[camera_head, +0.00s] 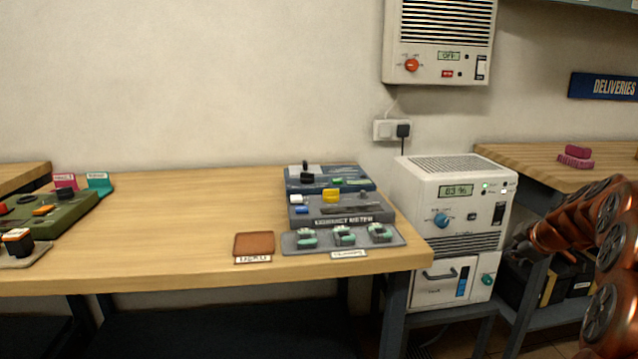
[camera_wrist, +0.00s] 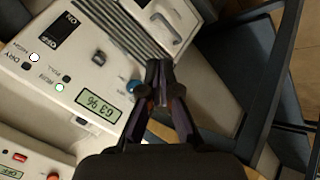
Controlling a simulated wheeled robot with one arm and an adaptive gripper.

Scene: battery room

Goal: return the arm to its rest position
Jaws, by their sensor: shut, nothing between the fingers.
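My arm, copper-coloured, reaches in from the right edge of the head view, in front of the right-hand bench. My gripper (camera_wrist: 158,72) shows in the wrist view with its dark fingers together and nothing between them. It is in front of the white dehumidifier-like unit (camera_wrist: 95,75), whose display reads 63 %. In the head view this white unit (camera_head: 456,172) stands just left of the arm. The gripper's end is dark there and hard to make out. Whether the fingers touch the unit cannot be told.
A wooden bench (camera_head: 190,215) holds a brown pad (camera_head: 254,244), grey device boxes (camera_head: 340,208) and a green panel (camera_head: 50,218). A wall unit (camera_head: 438,40) hangs above. The right-hand bench (camera_head: 530,156) carries pink blocks (camera_head: 575,158). Dark boxes sit on its lower shelf.

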